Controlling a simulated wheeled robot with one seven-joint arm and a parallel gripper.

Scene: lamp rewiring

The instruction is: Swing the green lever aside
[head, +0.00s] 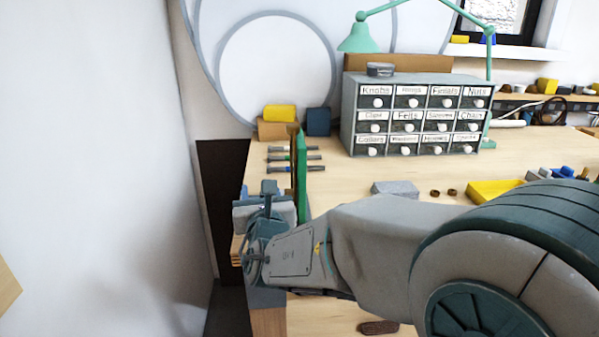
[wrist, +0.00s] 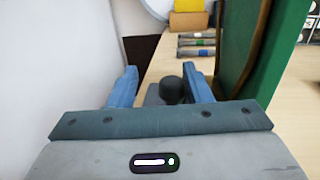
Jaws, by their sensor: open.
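A tall green upright piece (head: 301,176) with a brown layer on its left side stands near the table's left end. It also fills the upper right of the wrist view (wrist: 267,45). It is the only green thing close to my gripper; I cannot tell whether it is the lever itself. My gripper (wrist: 162,74) is open, its two blue fingers apart. A dark round knob (wrist: 170,90) shows between them; contact with it cannot be made out. The green piece stands right of the right finger, seemingly apart from it. My arm hides the green piece's foot in the head view.
Several tools (head: 296,158) lie behind the green piece, near a yellow block (head: 279,113) and a dark blue block (head: 318,122). A labelled drawer cabinet (head: 347,130) stands at the back. A yellow tray (head: 490,192) is at right. A white wall (head: 95,150) bounds the left.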

